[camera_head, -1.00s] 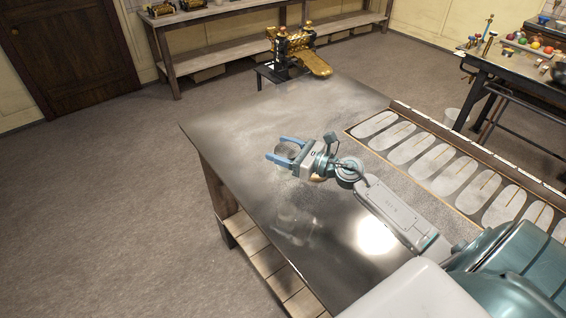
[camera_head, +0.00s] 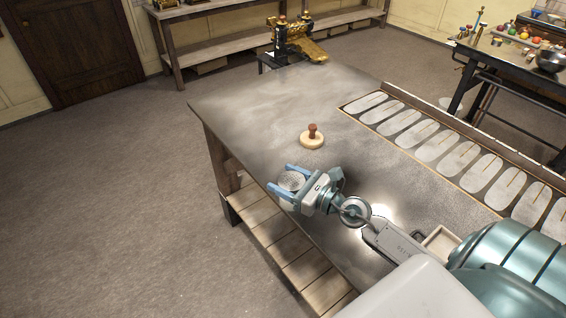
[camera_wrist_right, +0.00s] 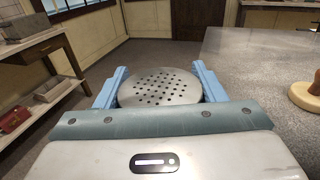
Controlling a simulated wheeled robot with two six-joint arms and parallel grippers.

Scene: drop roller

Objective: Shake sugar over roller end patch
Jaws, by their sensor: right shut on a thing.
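A round shaker (camera_head: 291,181) with a perforated metal lid is held between the blue fingers of my right gripper (camera_head: 279,179). In the right wrist view the lid (camera_wrist_right: 160,86) faces the camera, with a finger on either side. The gripper is over the table's left edge. The brass drop roller (camera_head: 292,45) stands beyond the far end of the dark metal table (camera_head: 350,170). Pale, cloudy dusting (camera_head: 262,108) covers the tabletop's far part, towards the roller. No falling sugar is visible. My left gripper is not in view.
A round wooden piece with a brown knob (camera_head: 312,138) stands mid-table, close to my gripper. A board with pale oval slabs (camera_head: 435,145) lines the right side. A small tray (camera_head: 440,242) is near my arm. The far tabletop is clear.

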